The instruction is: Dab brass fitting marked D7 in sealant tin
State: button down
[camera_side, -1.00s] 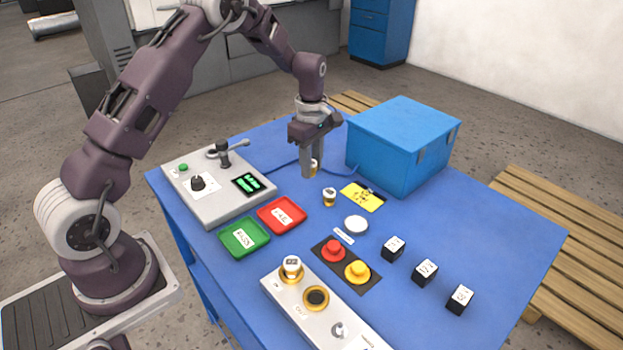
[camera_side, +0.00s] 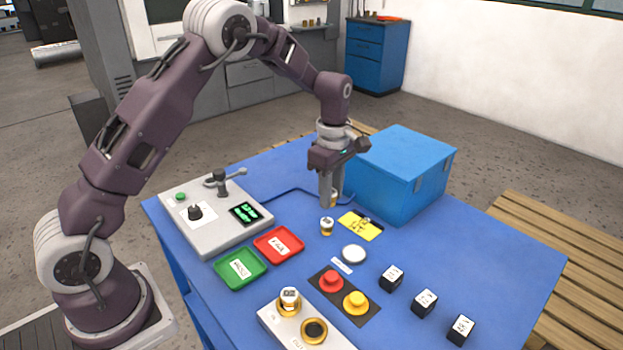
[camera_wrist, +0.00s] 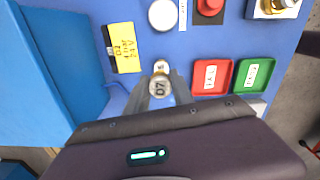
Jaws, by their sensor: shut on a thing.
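The brass fitting marked D7 (camera_wrist: 159,87) is in my gripper (camera_wrist: 160,92), pinched between the fingers with its label facing the wrist camera. In the side view my gripper (camera_side: 328,199) is over the back of the blue table, in front of the blue box, and the held fitting (camera_side: 333,200) is partly hidden by a finger. A round pale tin (camera_side: 354,255), seemingly the sealant tin, stands forward of the gripper. The tin also shows at the top of the wrist view (camera_wrist: 162,14). The gripper is apart from it.
Another small fitting (camera_side: 327,226) stands just in front of my gripper. A yellow tag (camera_side: 360,226) lies beside it, near the blue box (camera_side: 400,175). Red (camera_side: 279,245) and green (camera_side: 240,269) trays lie left. Red and yellow buttons (camera_side: 343,295) and black cubes are forward.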

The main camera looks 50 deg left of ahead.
send_near(355, 254)
jog(key=shift+f, duration=2.75)
jog(key=shift+f, duration=0.6)
notch_tip(355, 254, up, 7)
jog(key=shift+r, duration=0.1)
dwell(0.4)
